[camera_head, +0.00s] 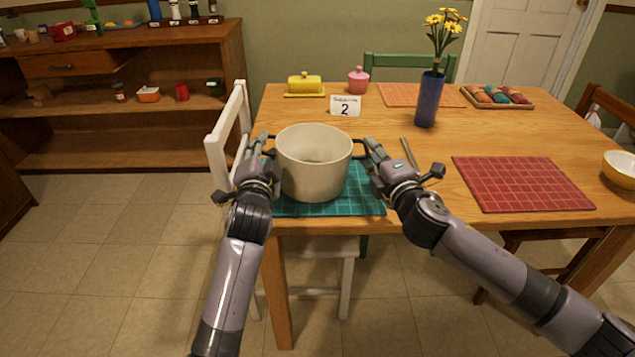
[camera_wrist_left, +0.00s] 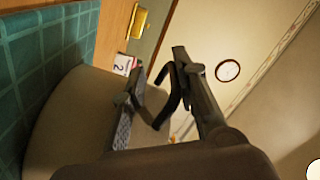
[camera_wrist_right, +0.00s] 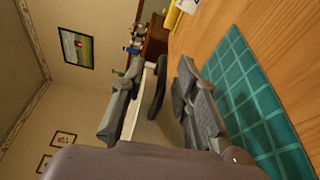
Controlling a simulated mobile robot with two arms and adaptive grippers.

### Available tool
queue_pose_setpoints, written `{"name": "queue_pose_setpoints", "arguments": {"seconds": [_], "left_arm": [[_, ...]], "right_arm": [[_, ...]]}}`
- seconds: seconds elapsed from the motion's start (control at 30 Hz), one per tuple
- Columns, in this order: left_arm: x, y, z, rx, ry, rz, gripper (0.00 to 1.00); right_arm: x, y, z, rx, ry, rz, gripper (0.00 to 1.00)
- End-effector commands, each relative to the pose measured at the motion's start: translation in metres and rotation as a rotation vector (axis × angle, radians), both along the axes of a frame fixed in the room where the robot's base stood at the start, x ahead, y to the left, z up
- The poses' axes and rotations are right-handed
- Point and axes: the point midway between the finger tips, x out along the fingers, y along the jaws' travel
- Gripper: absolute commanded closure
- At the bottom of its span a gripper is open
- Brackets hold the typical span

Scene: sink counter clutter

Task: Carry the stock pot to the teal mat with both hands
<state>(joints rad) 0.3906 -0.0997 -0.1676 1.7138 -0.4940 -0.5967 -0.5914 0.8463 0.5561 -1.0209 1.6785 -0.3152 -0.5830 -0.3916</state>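The cream stock pot (camera_head: 313,170) is upright over the teal mat (camera_head: 355,195) at the table's near left corner. It looks set down on the mat, though its contact underneath is hidden. My left gripper (camera_head: 266,150) is at the pot's left handle. In the left wrist view, the fingers (camera_wrist_left: 163,98) stand apart with the dark handle (camera_wrist_left: 174,92) between them. My right gripper (camera_head: 367,152) is at the right handle. In the right wrist view, its fingers (camera_wrist_right: 158,100) are apart around a dark handle (camera_wrist_right: 156,92); the pot's body does not show clearly there.
A number card (camera_head: 345,106) stands behind the pot, with a yellow butter dish (camera_head: 305,84) and pink jar (camera_head: 358,79) further back. A blue vase (camera_head: 429,100) and a red mat (camera_head: 521,183) are to the right. A white chair (camera_head: 222,140) stands close on the left.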

Motion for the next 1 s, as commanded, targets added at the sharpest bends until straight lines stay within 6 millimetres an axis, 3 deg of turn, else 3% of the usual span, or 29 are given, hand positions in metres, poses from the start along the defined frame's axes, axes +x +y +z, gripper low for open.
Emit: {"name": "queue_pose_setpoints", "arguments": {"seconds": [0.33, 0.67, 0.83, 1.0], "left_arm": [[0.000, 0.000, 0.003, -0.002, -0.007, -0.001, 0.43], [-0.003, -0.001, 0.001, -0.002, -0.002, -0.002, 0.42], [-0.024, -0.003, 0.000, -0.002, -0.003, -0.002, 0.42], [-0.061, -0.005, 0.000, -0.002, -0.002, -0.001, 0.42]], "right_arm": [[0.000, 0.001, 0.000, 0.001, 0.000, 0.002, 0.72], [0.000, 0.001, 0.000, 0.001, 0.000, 0.002, 0.72], [0.000, 0.001, 0.000, 0.001, 0.000, 0.002, 0.72], [0.000, 0.001, 0.000, 0.001, 0.000, 0.002, 0.72]]}}
